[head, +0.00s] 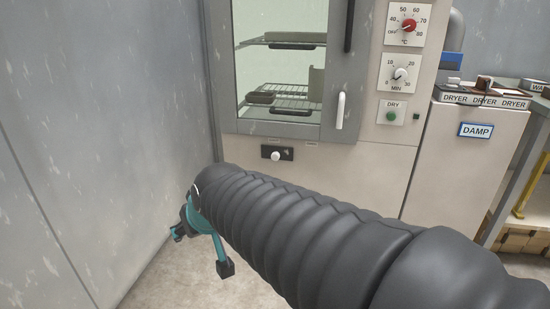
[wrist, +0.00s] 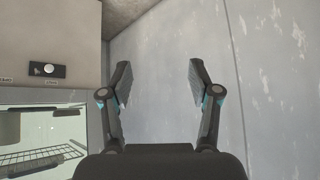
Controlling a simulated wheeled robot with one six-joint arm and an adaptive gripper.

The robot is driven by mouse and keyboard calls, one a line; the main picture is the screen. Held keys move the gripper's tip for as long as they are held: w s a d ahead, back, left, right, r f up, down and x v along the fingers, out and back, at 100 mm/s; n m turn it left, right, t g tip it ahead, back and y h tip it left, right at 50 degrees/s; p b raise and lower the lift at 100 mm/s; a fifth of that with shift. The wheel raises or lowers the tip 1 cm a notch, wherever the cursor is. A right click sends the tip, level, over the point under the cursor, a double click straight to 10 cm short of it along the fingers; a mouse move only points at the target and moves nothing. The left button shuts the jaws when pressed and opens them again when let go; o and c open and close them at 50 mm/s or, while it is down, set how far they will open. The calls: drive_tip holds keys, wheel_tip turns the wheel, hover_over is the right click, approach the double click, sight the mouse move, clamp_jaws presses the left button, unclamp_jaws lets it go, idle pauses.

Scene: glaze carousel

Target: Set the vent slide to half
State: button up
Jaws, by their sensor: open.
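The vent slide is a dark horizontal plate (head: 286,154) with a round white knob (head: 275,156), low on the front of the dryer cabinet (head: 385,165), below its glass door. The knob sits near the middle of the plate. In the wrist view, which appears turned over, the plate (wrist: 58,71) and knob (wrist: 48,68) show at the left. My gripper (wrist: 160,80) is open and empty, facing the grey wall, apart from the knob. In the head view my gripper (head: 200,238) hangs low at the left, partly behind my arm. Small labels above the plate are too small to read.
The glass door has a white handle (head: 340,110) and shelves inside. A red temperature dial (head: 408,25), a timer dial (head: 400,74) and a green button (head: 391,116) are on the right panel. A grey wall (head: 90,130) stands close at the left. A cabinet marked DAMP (head: 470,160) stands right.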

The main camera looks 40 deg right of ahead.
drive_tip(key=w+d+m+t+h+b, duration=0.15)
drive_tip(key=w+d, duration=0.25)
drive_tip(key=w, duration=0.4)
drive_tip(key=w+d+m+t, duration=0.15)
drive_tip(key=w+d, duration=0.25)
drive_tip(key=w, duration=0.4)
drive_tip(key=m+h+b, duration=0.2)
drive_tip(key=m+h, duration=0.3)
drive_tip(key=h, duration=0.8)
approach(275, 157)
drive_tip(key=x, duration=1)
drive_tip(key=shift+w+d+f, duration=0.15)
drive_tip(key=shift+w, duration=0.05)
clamp_jaws()
